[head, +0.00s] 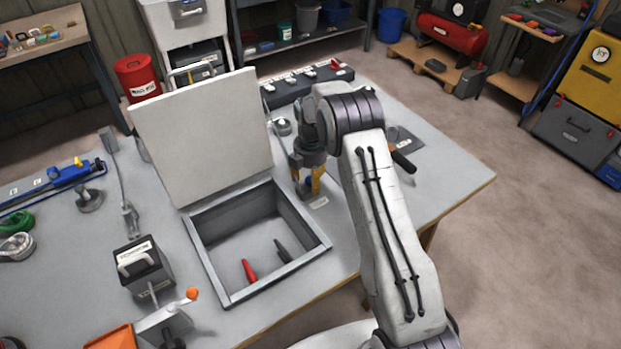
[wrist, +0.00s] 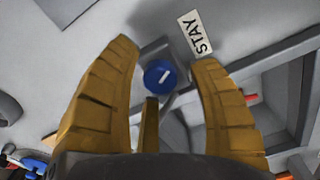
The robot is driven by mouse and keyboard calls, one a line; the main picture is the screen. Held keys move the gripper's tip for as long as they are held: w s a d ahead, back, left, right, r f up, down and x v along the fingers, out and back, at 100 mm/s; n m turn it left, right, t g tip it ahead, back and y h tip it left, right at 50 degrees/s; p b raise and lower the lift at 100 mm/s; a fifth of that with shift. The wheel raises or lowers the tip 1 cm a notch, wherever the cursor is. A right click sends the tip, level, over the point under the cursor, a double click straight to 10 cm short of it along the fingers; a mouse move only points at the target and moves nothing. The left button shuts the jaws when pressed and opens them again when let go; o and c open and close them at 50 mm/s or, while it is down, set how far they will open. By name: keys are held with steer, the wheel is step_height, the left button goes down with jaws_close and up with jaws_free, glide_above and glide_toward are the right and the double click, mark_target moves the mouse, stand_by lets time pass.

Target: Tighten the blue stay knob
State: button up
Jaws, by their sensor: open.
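The blue stay knob (wrist: 160,76) shows in the wrist view between and just beyond my two yellow fingers, with a white line on its face. A white label reading STAY (wrist: 194,33) lies beside it. My gripper (wrist: 170,62) is open, with one finger on each side of the knob and gaps visible. In the head view my gripper (head: 308,186) points down beside the right rim of the open hatch, and the knob is mostly hidden by the fingers there.
The hatch box (head: 208,287) has its pale lid (head: 203,140) standing open; a red-handled tool (head: 249,271) and a dark one (head: 282,250) lie inside. A dark labelled block (head: 308,82) stands behind my gripper. An orange-handled tool (head: 402,160) lies right of my arm.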

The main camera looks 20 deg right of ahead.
steer(key=shift+c, duration=0.3)
jaws_close()
